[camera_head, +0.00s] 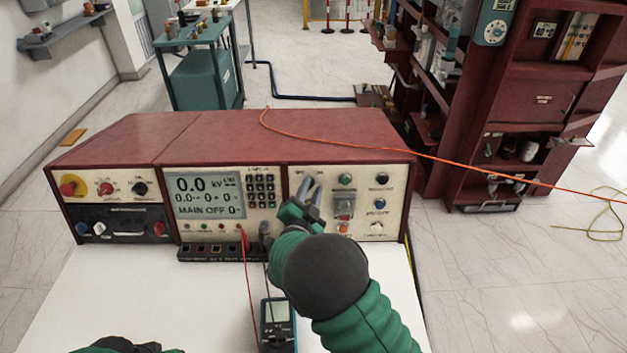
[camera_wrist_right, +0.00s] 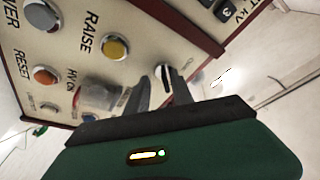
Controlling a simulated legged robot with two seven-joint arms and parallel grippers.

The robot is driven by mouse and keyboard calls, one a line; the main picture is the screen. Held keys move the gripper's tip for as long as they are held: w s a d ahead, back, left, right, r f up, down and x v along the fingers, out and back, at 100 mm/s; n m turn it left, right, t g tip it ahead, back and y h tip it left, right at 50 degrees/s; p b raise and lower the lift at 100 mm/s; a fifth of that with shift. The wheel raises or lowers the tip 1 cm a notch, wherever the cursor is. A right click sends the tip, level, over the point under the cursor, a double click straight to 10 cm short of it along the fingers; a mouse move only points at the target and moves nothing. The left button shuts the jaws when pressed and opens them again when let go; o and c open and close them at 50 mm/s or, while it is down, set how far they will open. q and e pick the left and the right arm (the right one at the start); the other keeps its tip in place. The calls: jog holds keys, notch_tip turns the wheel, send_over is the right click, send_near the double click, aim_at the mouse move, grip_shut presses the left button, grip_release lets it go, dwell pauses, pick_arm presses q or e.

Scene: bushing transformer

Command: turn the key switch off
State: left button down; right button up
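A small dark key switch (camera_wrist_right: 164,73) with a white mark sits on the cream right-hand panel and shows in the right wrist view. My right gripper (camera_wrist_right: 161,84) is close to the panel, with its two grey fingers apart and the switch between their tips. I cannot tell whether a finger touches it. In the head view my right gripper (camera_head: 311,190) is at the upper left of the cream panel (camera_head: 328,227) and hides the switch. The display (camera_head: 208,195) reads "MAIN OFF". Only a green and dark piece of my left arm shows at the bottom edge.
A clear covered button (camera_head: 344,205) and several coloured buttons lie right of my right gripper. A handheld meter (camera_head: 278,325) with leads stands on the white table (camera_head: 190,300) below my right arm. An orange cable (camera_head: 340,146) crosses the console top.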

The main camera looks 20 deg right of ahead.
jog(key=shift+s+r, duration=0.1)
jog(key=shift+r, duration=0.05)
jog(key=shift+s+a+r, duration=0.1)
jog(key=shift+s+a, duration=0.05)
jog(key=shift+a, duration=0.45)
jog(key=shift+c, duration=1)
jog(key=shift+a, duration=0.3)
grip_shut()
pick_arm(q)
jog(key=shift+s+a, duration=0.2)
jog(key=shift+a, duration=0.3)
pick_arm(e)
jog(key=shift+d+r, duration=0.1)
jog(key=shift+d, duration=0.3)
